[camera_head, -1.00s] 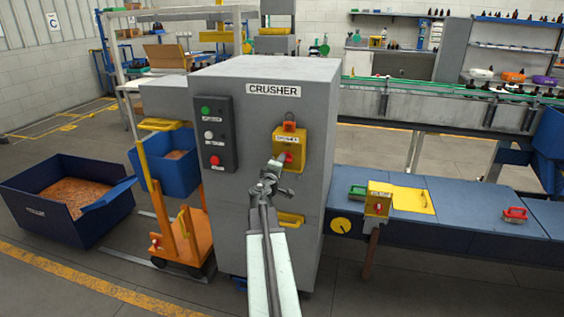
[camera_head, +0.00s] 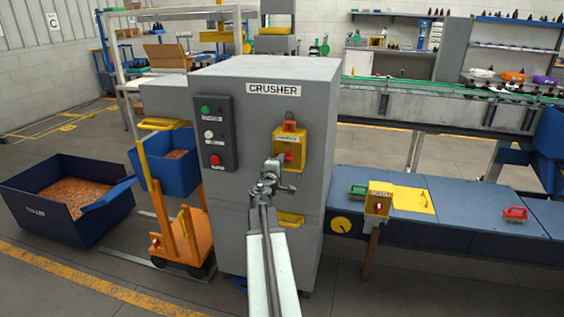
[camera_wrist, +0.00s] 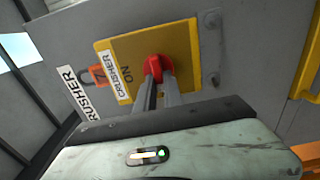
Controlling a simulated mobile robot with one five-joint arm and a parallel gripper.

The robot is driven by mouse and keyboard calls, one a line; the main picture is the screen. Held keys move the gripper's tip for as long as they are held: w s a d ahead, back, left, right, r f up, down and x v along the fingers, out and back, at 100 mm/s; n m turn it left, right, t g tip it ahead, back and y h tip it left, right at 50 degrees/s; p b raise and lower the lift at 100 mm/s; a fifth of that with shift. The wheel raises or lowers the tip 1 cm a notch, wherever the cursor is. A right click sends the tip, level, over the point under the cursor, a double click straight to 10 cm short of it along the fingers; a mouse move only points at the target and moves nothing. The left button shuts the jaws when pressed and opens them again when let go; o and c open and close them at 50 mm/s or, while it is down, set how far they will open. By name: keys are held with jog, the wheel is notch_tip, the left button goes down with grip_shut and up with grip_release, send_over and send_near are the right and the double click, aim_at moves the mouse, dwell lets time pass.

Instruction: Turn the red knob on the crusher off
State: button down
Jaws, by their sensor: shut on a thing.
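The crusher (camera_head: 262,124) is a tall grey cabinet in the middle of the head view. A yellow plate (camera_head: 291,140) on its front carries the red knob (camera_head: 288,157). The wrist view shows the same knob (camera_wrist: 158,67) on the yellow plate (camera_wrist: 185,55), beside a label reading "CRUSHER" and "ON". My gripper (camera_head: 281,160) reaches the knob from the front. In the wrist view my gripper's two fingers (camera_wrist: 160,80) are shut on the red knob, one at each side. The fingers hide part of the knob, so its exact angle is hard to read.
An orange padlock-like piece (camera_wrist: 95,76) sits beside the plate. A black panel (camera_head: 214,134) with green, white and red buttons is left of the knob. A yellow handle (camera_head: 290,219) sticks out below. A blue conveyor (camera_head: 460,210) stands at right, an orange lift cart (camera_head: 185,235) at left.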

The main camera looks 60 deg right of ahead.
jog(key=c, duration=1.5)
grip_release()
jog(key=shift+a, duration=0.1)
jog(key=shift+o, duration=0.2)
jog(key=v, duration=0.7)
jog(key=shift+a, duration=0.35)
